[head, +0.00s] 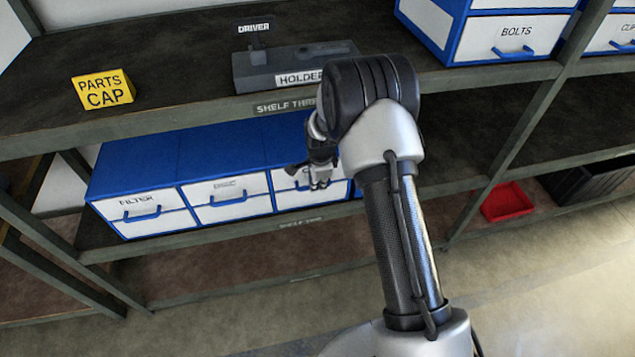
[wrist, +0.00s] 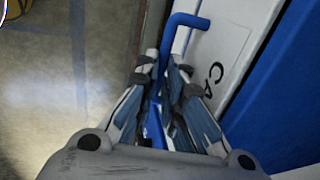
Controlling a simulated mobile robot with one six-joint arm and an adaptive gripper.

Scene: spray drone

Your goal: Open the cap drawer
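The cap drawer (head: 293,198) is the third white-fronted drawer in a blue cabinet on the lower shelf. Its front looks level with the drawers beside it. My arm and gripper (head: 320,176) cover part of its front and label. In the wrist view the drawer's white front (wrist: 222,45) shows the letters "CA", and its blue handle (wrist: 187,20) runs down between my fingers. My gripper (wrist: 165,68) has its fingertips close together on both sides of the handle bar and looks shut on it.
Filter drawer (head: 145,208) and another drawer (head: 229,198) sit to the left. Above are a yellow parts cap sign (head: 103,90), a grey driver holder (head: 262,72) and a bolts drawer (head: 512,38). A red tray (head: 507,201) lies right. The floor in front is clear.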

